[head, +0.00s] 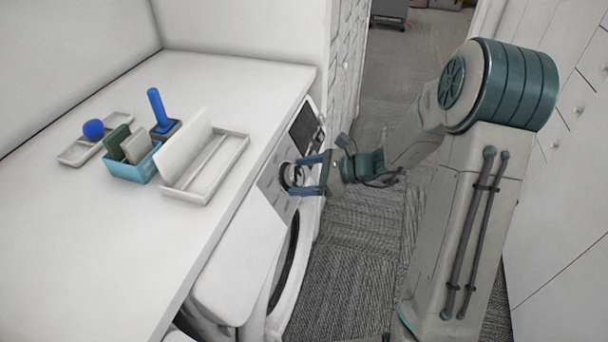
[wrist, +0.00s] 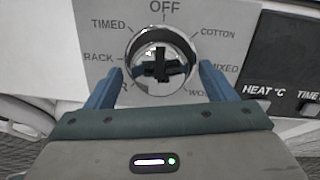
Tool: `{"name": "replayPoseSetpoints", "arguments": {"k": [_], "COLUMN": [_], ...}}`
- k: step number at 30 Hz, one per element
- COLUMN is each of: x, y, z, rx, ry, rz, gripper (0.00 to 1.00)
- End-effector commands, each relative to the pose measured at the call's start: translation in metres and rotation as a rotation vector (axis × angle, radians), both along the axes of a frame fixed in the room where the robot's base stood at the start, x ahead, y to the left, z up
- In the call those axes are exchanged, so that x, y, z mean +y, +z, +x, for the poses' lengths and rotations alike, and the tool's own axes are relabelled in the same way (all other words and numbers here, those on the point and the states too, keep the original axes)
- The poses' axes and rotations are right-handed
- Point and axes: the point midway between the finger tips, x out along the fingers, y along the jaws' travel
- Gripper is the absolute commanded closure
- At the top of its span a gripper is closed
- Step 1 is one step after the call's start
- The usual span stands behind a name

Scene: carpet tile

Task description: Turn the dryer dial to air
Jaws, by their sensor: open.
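The dryer dial (wrist: 161,40) is a round knob with a shiny rim and a dark cross-shaped centre. It sits on a grey panel (wrist: 88,12) on the dryer front. Labels around it read OFF, COTTON, MIXED, TIMED and RACK. A label ending in R at lower left and one starting WO at lower right are partly hidden by my fingers. I cannot tell where the dial points. My gripper (wrist: 160,76) is open, with one blue finger on each side of the dial; contact is not clear. In the head view my gripper (head: 296,175) is at the dryer (head: 309,222) front.
A white counter (head: 70,240) covers the left side, holding a white tray (head: 236,150), a teal box (head: 134,170) and a blue-handled tool (head: 157,108). White cabinets (head: 560,210) stand at right. Carpet (head: 345,255) lies open between.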

Motion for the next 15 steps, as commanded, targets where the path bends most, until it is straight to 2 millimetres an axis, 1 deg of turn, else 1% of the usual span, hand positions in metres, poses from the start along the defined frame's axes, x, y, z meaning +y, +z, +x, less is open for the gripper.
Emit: {"name": "replayPoseSetpoints", "arguments": {"k": [5,8,9,10,15], "x": [0.0,-0.0001,-0.0001,-0.0001,-0.0003], "y": [0.0001,0.0002,0.0002,0.0002,0.0001], "z": [0.0,-0.0001,-0.0001,-0.0001,0.0001], "rx": [-0.001,-0.001,-0.001,-0.001,-0.003], "ry": [0.0,0.0,0.0,0.0,0.001], "rz": [0.0,0.0,0.0,0.0,-0.001], "gripper": [0.23,0.48,0.59,0.68,0.67]}}
